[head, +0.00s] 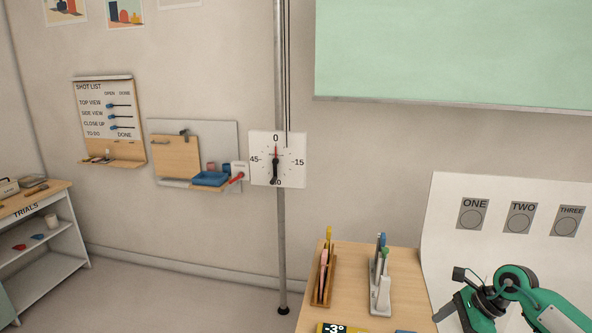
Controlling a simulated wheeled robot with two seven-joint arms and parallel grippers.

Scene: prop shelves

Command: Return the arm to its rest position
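My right arm (516,282), green, black and grey, comes in at the lower right corner, bent, in front of the white panel. Its end (470,311) is partly cut off by the bottom edge. I cannot make out its fingertips or anything held in them. My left arm and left gripper are out of view.
A wooden table (350,262) stands left of my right arm, with a wooden holder (320,285) and a white holder (380,290) on it. A white panel (520,250) labelled ONE, TWO, THREE stands behind the arm. A pole (281,235) carries a dial (294,160). Floor at left is clear.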

